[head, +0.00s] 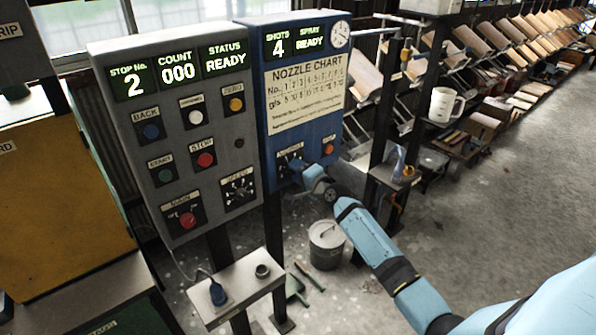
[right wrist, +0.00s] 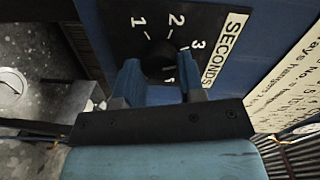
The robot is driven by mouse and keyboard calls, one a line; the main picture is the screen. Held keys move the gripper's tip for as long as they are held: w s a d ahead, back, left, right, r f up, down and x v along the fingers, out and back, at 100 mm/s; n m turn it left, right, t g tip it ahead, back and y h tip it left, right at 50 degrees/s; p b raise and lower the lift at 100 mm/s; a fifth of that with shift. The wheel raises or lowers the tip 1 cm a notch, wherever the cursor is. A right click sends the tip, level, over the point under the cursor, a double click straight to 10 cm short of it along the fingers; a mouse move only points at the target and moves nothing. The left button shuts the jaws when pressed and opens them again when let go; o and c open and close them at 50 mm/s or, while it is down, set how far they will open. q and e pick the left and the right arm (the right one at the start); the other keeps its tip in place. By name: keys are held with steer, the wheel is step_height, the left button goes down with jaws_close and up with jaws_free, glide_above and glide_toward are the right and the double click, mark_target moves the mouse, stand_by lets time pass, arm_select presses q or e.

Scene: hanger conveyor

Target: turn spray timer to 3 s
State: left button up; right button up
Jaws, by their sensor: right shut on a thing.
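The spray timer dial (head: 290,155) is on the lower part of the blue control panel (head: 262,140) in the head view. In the right wrist view its black plate (right wrist: 120,18) shows the white numbers 1, 2 and 3 and a SECONDS label (right wrist: 224,48). The dark round knob (right wrist: 160,60) sits between my right gripper's (right wrist: 159,75) two blue fingers, which are shut on it. In the head view my right gripper (head: 308,176) covers part of the dial. Which number the knob points at cannot be told. My left gripper is not in view.
The blue panel's display (head: 294,40) reads SHOTS 4 and SPRAY READY. A grey control panel (head: 222,160) stands to the left. Open floor lies right.

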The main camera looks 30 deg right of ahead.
steer(key=o, duration=0.9)
steer(key=s, duration=0.9)
steer(key=s+d+b, duration=0.1)
steer(key=s, duration=0.3)
steer(key=shift+s+d+r, duration=0.1)
steer(key=shift+s+r, duration=0.25)
steer(key=shift+r, duration=0.05)
